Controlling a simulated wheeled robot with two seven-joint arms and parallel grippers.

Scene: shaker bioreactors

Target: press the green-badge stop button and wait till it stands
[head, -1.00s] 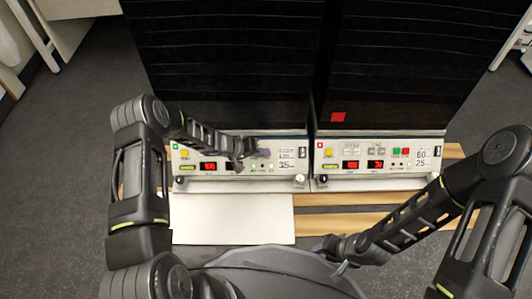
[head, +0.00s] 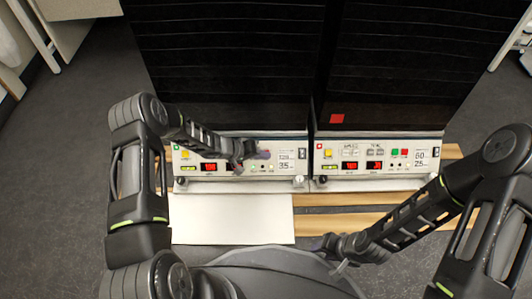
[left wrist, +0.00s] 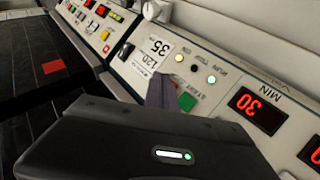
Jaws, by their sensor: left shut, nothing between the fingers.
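The green-badge shaker panel is the left one (head: 205,170), with its small green badge (head: 175,147) at the upper left corner. My left gripper (head: 262,153) is over its right half, fingers shut and empty. In the left wrist view the shut fingertips (left wrist: 161,92) are at the panel beside the green START button (left wrist: 187,102). They cover the place where a stop button would be, so it is hidden, and I cannot tell whether they touch it. A green lamp (left wrist: 212,79) is lit and a red display (left wrist: 257,109) reads 30. My right gripper (head: 350,250) is low and away from the panels.
The red-badge panel (head: 380,172) stands to the right, with its green and red buttons visible. Dark shaker housings (head: 225,70) rise behind both panels. A white board (head: 232,220) lies in front of the left panel on a wooden slatted surface (head: 320,226).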

